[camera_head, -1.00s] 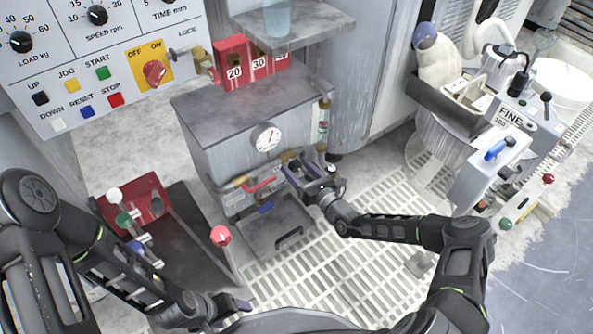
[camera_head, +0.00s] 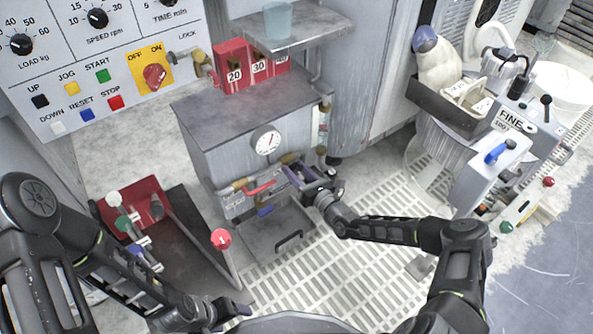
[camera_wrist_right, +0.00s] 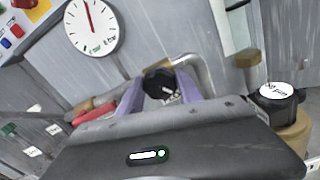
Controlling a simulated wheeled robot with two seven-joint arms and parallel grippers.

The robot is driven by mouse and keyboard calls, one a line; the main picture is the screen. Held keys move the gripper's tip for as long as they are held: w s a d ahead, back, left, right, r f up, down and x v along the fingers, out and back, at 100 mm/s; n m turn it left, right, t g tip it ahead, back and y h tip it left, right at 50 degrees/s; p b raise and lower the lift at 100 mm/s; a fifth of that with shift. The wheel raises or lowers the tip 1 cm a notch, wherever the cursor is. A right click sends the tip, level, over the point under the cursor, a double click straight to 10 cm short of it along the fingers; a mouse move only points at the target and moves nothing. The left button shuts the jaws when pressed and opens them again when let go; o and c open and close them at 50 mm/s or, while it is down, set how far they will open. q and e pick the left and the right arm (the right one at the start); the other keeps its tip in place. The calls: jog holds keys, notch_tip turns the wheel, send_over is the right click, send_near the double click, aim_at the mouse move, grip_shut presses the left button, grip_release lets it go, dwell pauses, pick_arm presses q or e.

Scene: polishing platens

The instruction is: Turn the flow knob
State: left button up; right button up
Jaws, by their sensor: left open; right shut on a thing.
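The flow knob (camera_wrist_right: 158,84) is a small black knob with a white mark, on the pipework at the front of the grey cabinet. In the right wrist view it sits between the purple fingers of my right gripper (camera_wrist_right: 160,92), which is shut on it. In the head view my right gripper (camera_head: 292,174) reaches the cabinet's front pipe fittings, and the knob is largely hidden there by the fingers. My left gripper (camera_head: 238,308) is open and empty, low at the front, away from the cabinet.
A round gauge (camera_head: 267,141) is above the knob. A red lever (camera_head: 260,188) lies left of the fingers. Another black knob with a white cap (camera_wrist_right: 277,95) stands to the right. Grating (camera_head: 345,275) covers the floor.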

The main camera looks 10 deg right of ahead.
jog(key=shift+c, duration=1)
jog(key=shift+m, duration=0.3)
jog(key=shift+r+m+p, duration=0.1)
jog(key=shift+m+p, duration=0.55)
jog(key=shift+m, duration=0.15)
jog(key=shift+m+p, duration=0.3)
jog(key=shift+m, duration=1.8)
jog(key=o, duration=1.4)
jog(key=shift+c, duration=0.2)
